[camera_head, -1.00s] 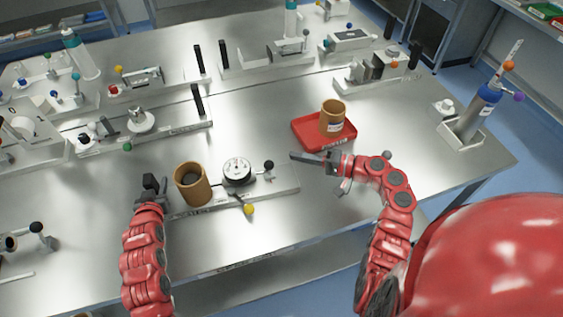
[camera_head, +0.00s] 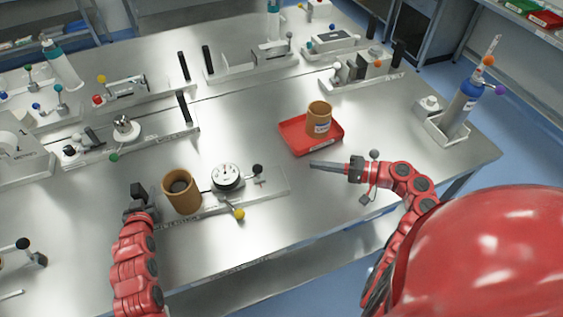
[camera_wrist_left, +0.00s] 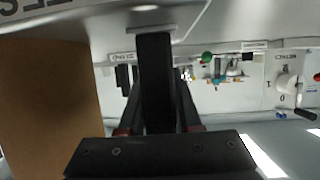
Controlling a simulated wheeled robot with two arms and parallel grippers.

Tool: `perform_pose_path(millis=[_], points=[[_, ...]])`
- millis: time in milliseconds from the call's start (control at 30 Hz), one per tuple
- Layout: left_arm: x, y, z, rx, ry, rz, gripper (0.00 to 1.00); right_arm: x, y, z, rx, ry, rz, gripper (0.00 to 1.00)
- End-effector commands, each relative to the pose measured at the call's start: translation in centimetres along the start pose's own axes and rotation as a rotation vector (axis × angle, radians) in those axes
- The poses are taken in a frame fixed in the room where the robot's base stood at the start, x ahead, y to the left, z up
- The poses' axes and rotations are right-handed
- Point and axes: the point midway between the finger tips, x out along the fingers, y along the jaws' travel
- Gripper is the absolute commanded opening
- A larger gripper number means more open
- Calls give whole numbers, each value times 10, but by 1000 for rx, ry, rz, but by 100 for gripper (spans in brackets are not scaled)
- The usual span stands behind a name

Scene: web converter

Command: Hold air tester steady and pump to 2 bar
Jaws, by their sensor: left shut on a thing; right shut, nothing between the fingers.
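The air tester (camera_head: 275,184) is a metal base at the front of the table. It carries a brown cup (camera_head: 182,192), a round white dial gauge (camera_head: 226,176), a black-knobbed lever (camera_head: 257,169) and a yellow-knobbed lever (camera_head: 239,214). My left gripper (camera_head: 139,191) is at the base's left end. It is shut on a black upright handle (camera_wrist_left: 154,80), which shows between the fingers in the left wrist view. The needle reading is too small to tell. My right gripper (camera_head: 326,166) is shut and empty, right of the tester and apart from it.
A red tray (camera_head: 293,137) with a smaller brown cup (camera_head: 319,118) lies beyond my right gripper. A blue-topped cylinder in a holder (camera_head: 462,105) stands at the right edge. Several other fixtures line the back and left.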

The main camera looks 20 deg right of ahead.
Motion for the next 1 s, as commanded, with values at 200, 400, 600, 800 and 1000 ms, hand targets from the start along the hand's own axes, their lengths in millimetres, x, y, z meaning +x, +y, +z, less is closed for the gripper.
perform_pose_path(millis=[200,400,600,800,1000], points=[[1,0,7,-1,-15,1,0,0,1,0,0,0,0,0],[0,0,5,-1,-14,1,0,0,2,0,0,0,0,0],[-2,0,0,-1,-9,0,0,1,4,0,0,0,0,0],[-2,0,-3,-1,-4,0,0,1,3,0,0,0,0,0],[-2,0,-5,0,-2,0,63,0,3,0,0,0,0,0]])
